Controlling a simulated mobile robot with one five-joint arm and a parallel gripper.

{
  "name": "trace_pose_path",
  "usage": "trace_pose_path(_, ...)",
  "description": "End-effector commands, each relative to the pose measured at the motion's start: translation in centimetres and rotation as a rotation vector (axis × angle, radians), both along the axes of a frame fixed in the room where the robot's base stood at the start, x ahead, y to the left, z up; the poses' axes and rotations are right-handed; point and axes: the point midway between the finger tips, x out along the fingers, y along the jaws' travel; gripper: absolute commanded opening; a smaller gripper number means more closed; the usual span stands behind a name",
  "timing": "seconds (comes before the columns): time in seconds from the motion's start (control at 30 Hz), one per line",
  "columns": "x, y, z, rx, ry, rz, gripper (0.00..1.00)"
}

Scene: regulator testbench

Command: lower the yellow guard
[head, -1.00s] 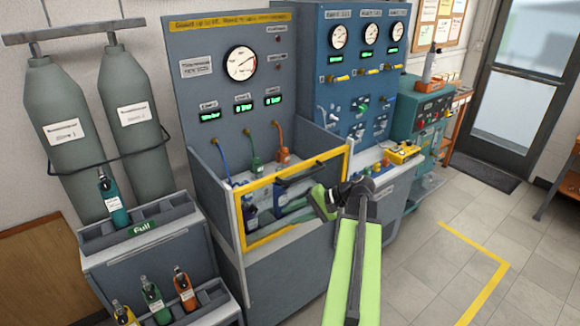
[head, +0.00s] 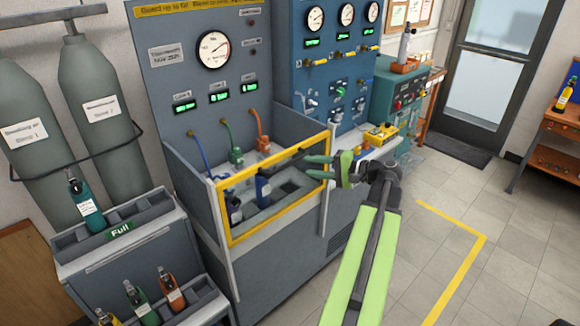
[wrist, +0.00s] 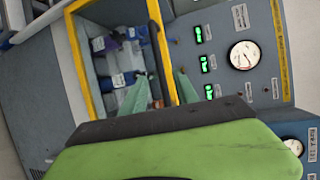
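The yellow guard (head: 277,227) is a yellow-framed panel standing upright at the front of the left test bay. It also shows in the wrist view (wrist: 87,62). A dark bar handle (wrist: 158,45) runs along it near its top edge. My gripper (head: 318,168) is at the guard's right end in the head view, its two green fingers pointing left. In the wrist view the fingers (wrist: 161,93) are apart, with the handle's near end appearing between them. I cannot tell whether they touch it. Bottles, including a blue one (head: 263,187), stand behind the guard.
Three hoses hang above the bay floor. A blue panel with gauges (head: 340,60) and a yellow device (head: 381,134) stand right of the bay. A bottle rack (head: 125,255) and grey cylinders (head: 100,110) are at left. Tiled floor (head: 450,220) is open at right.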

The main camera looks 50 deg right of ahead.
Motion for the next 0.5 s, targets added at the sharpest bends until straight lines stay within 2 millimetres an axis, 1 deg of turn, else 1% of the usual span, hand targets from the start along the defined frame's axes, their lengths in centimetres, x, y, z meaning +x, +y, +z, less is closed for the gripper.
trace_pose_path(0.03, 1.3, 0.6, -0.5, 0.0, 0.001, 0.005, 0.36)
trace_pose_path(0.2, 5.1, 1.9, -1.2, 0.001, 0.001, 0.007, 0.36)
trace_pose_path(0.33, 7.0, 2.5, -1.5, 0.001, 0.001, 0.005, 0.36)
trace_pose_path(0.5, 8.1, 2.9, -1.6, 0.001, 0.001, 0.005, 0.36)
